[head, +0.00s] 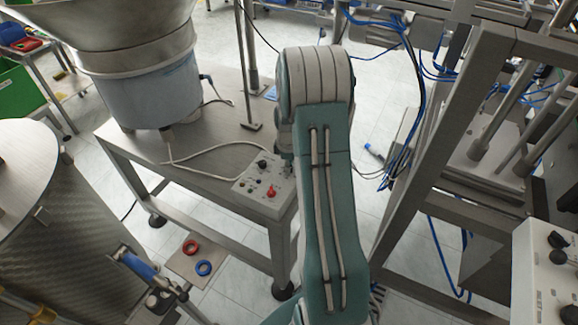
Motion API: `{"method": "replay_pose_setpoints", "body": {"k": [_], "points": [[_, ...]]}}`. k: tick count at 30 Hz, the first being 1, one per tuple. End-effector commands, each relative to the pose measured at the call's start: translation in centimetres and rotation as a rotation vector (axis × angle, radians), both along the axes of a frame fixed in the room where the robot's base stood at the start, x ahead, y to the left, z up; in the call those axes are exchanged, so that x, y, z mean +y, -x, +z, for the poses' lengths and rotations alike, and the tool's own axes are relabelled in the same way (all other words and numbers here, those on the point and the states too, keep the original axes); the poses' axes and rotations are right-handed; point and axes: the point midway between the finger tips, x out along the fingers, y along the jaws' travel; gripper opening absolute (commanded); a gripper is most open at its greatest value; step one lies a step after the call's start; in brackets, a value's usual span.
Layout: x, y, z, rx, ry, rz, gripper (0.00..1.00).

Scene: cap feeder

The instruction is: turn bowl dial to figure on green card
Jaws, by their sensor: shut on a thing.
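A light grey control box (252,194) sits at the right end of the steel table. It carries a black knob (262,164), a red knob (271,192) and smaller controls; their figures are too small to read. My gripper (286,163) shows only as a dark part at the box's far right corner, mostly hidden behind my arm. It is shut on a dial there, which my arm hides. I cannot tell the dial's setting. I cannot make out a green card in this view.
The bowl feeder (140,85) stands on the steel table (130,140), with a pale cable running to the box. A steel drum (40,215) is at left, a metal frame (430,140) at right. A second control box (545,270) is at lower right.

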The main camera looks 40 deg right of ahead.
Motion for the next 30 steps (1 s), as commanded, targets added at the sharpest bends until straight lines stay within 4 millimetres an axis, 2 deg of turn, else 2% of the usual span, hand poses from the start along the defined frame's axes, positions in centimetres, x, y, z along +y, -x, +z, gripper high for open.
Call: {"method": "replay_pose_setpoints", "body": {"k": [30], "points": [[-0.09,-0.53,0.24,-0.014,0.002,-0.965,0.0]]}}
